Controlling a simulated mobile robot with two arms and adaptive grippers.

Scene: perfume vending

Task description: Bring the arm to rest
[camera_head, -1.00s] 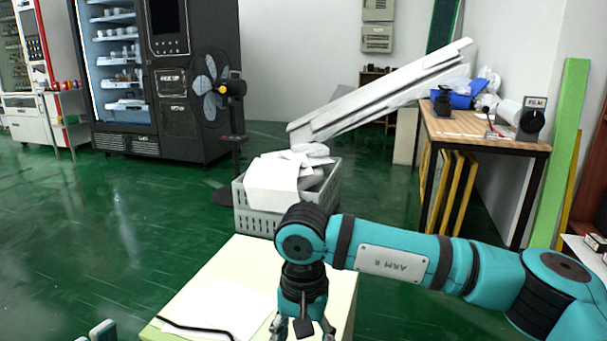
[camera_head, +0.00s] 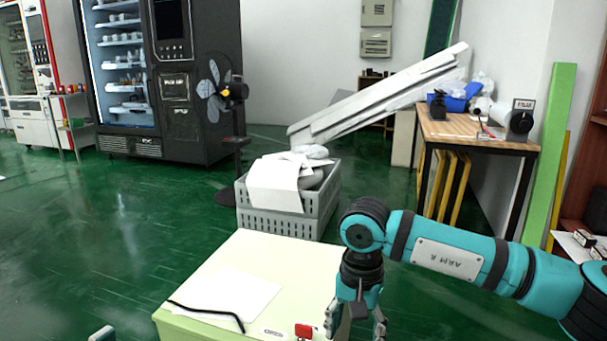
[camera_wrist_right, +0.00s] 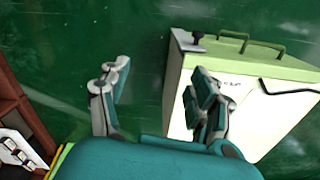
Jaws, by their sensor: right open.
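My right arm (camera_head: 455,255) reaches in from the right in the head view, with its gripper (camera_head: 357,328) pointing down at the right edge of the pale green cabinet (camera_head: 250,250). In the wrist view the right gripper (camera_wrist_right: 160,80) has its fingers spread apart with nothing between them. Green floor shows behind the left finger and the cabinet (camera_wrist_right: 175,90) behind the right one. Only a small tip of my left gripper (camera_head: 103,333) shows at the bottom left of the head view; the rest is cut off.
A white sheet (camera_head: 235,295), a black cable (camera_head: 205,312) and a red item (camera_head: 304,331) lie on the cabinet. A grey crate (camera_head: 290,222) stands behind it. A wooden workbench (camera_head: 455,130) is at the back right. A fan (camera_head: 228,95) and vending machine (camera_head: 150,80) are back left. Floor at left is clear.

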